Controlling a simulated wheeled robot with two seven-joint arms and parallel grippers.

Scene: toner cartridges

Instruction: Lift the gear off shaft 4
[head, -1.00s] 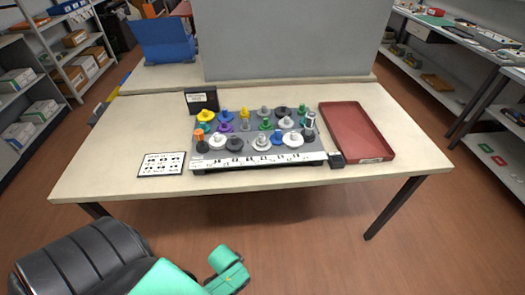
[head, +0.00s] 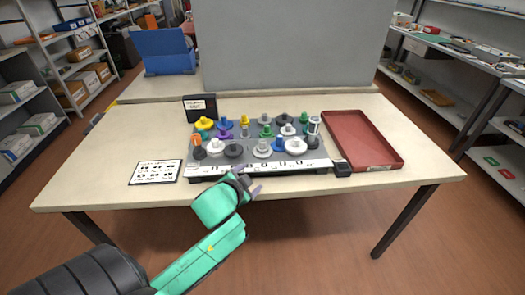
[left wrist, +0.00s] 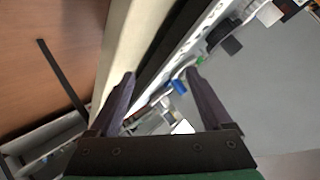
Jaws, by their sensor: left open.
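Several coloured gears stand on shafts on a grey board (head: 316,155) on the table. The white strip (head: 300,168) along its front edge carries dark marks too small to read, so I cannot tell which shaft is number 4. My left gripper (head: 252,188) is open and empty at the table's front edge, just in front of the strip. Its spread fingers also show in the left wrist view (left wrist: 160,74). My right gripper is not in view.
A red tray (head: 397,163) lies right of the board. A small black block (head: 343,170) sits at the strip's right end. A printed card (head: 155,172) lies left, and a black sign (head: 200,107) stands behind.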

